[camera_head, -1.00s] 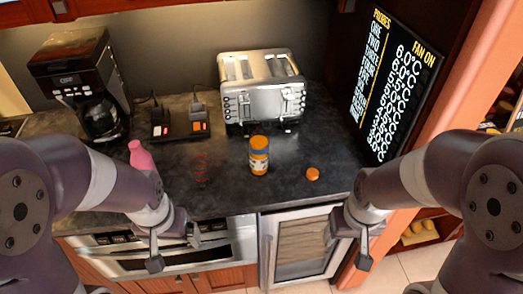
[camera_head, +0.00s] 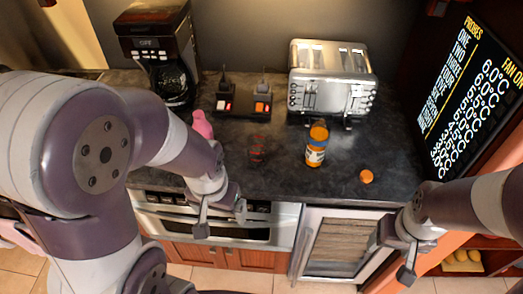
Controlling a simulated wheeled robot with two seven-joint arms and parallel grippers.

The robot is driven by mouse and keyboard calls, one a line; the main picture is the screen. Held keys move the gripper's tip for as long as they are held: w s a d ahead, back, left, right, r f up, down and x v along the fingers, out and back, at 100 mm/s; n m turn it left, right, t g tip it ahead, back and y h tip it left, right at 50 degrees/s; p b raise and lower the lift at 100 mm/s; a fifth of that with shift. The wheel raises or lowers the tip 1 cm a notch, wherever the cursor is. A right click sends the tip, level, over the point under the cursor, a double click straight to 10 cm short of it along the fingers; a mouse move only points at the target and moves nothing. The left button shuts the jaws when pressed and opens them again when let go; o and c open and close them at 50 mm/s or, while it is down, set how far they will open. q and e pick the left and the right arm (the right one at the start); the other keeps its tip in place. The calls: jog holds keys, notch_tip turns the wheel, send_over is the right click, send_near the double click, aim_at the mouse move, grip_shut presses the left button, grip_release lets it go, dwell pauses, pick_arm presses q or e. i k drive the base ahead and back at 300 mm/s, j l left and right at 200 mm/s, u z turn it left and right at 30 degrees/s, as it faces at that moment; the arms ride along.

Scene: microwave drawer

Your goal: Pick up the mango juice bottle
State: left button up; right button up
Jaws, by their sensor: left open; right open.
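An orange bottle with a white and blue label (camera_head: 316,145), which looks like the mango juice bottle, stands upright on the dark counter (camera_head: 290,185). It is in front of the toaster, right of the middle of the view. My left gripper (camera_head: 221,218) is open and empty at the counter's front edge, left of and nearer than the bottle. My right gripper (camera_head: 392,253) is open and empty in front of the counter, right of and below the bottle in the picture. Neither gripper touches it.
A silver toaster (camera_head: 331,80) stands behind the bottle, and a small orange object (camera_head: 366,176) lies right of it. A pink bottle (camera_head: 203,124) is partly hidden by my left arm. A coffee maker (camera_head: 160,50) stands at back left. A microwave drawer (camera_head: 270,222) is below the counter.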

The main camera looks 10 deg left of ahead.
aim_at(319, 132)
jog(key=i+j+u, duration=0.1)
jog(key=j, duration=0.65)
jog(key=i+j, duration=0.1)
jog(key=j, duration=0.65)
jog(key=k+u, duration=0.05)
